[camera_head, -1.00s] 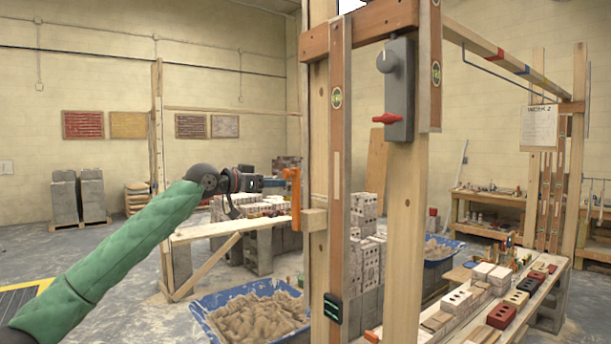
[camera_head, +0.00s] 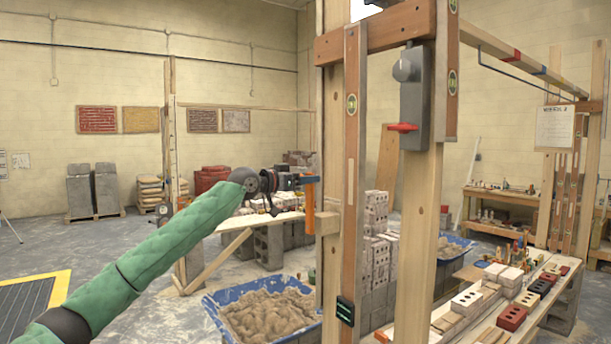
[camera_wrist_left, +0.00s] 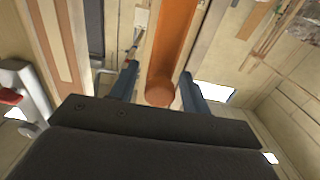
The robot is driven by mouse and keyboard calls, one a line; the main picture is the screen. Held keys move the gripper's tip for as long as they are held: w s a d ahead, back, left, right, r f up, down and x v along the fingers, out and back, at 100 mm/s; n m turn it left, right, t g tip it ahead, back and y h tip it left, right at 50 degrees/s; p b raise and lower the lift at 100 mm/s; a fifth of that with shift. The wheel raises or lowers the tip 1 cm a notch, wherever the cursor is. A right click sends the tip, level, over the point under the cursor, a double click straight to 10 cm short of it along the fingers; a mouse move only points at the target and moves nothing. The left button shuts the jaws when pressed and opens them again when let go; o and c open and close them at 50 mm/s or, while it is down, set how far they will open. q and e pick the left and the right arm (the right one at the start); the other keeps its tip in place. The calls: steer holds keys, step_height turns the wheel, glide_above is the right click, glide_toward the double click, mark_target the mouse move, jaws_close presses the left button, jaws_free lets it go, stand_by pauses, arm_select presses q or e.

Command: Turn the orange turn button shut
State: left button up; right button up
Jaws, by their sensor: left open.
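The orange turn button (camera_head: 310,208) hangs upright beside the tall wooden post, next to a small wood block (camera_head: 327,221). My left gripper (camera_head: 311,180) is at its upper part, with blue fingertips across it. In the left wrist view the orange bar (camera_wrist_left: 172,45) runs between the two blue fingers of my left gripper (camera_wrist_left: 158,88), which are open. Gaps show on both sides of the bar, and its rounded end is near the palm. My right gripper is not in view.
Wooden posts with a grey box and red lever (camera_head: 403,127) stand just right of the button. A blue tub of mortar (camera_head: 262,312) is on the floor below. A bench with bricks (camera_head: 512,318) is at the lower right. The floor at left is largely clear.

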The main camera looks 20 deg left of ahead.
arm_select(q)
steer(key=shift+w+d, duration=0.1)
steer(key=shift+r, duration=0.1)
jaws_close()
steer(key=shift+d, duration=0.1)
